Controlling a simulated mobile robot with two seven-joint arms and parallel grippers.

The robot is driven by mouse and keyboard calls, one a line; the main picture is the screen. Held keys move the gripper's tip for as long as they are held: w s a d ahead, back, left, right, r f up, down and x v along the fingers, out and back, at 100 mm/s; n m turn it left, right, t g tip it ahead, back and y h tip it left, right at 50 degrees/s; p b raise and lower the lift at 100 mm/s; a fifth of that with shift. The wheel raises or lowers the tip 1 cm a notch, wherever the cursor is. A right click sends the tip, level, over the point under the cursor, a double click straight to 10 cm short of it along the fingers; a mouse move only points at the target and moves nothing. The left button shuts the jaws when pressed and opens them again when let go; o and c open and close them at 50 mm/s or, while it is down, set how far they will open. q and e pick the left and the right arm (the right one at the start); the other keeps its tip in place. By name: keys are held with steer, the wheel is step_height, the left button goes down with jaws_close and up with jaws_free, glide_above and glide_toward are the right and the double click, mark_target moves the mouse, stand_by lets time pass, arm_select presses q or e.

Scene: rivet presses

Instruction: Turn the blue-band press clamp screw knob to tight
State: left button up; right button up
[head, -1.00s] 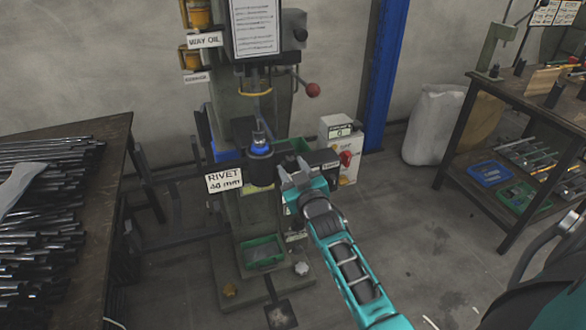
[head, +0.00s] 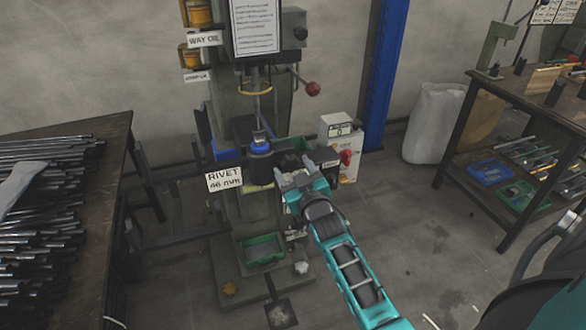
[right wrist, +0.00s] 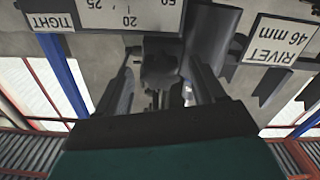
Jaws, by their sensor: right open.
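The press (head: 228,115) stands in the middle of the head view, with a blue band (head: 260,135) around its dark cylinder and a "RIVET 46 mm" sign (head: 224,179) below it. My right gripper (head: 294,170) is open at the right of the cylinder and covers the clamp knob in the head view. In the right wrist view, which is upside down, the dark clamp screw knob (right wrist: 160,66) lies between the two spread fingers. I cannot tell whether they touch it. A "TIGHT" label (right wrist: 50,21) and a numbered scale plate (right wrist: 130,17) show near it. My left gripper is out of view.
A table with dark rods (head: 50,200) stands at the left. A white box with a red knob (head: 340,145) is close behind my right gripper. A green tray (head: 262,249) sits on the press base.

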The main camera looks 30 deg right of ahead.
steer(key=v, duration=0.6)
steer(key=shift+s, duration=0.4)
steer(key=shift+a, duration=0.1)
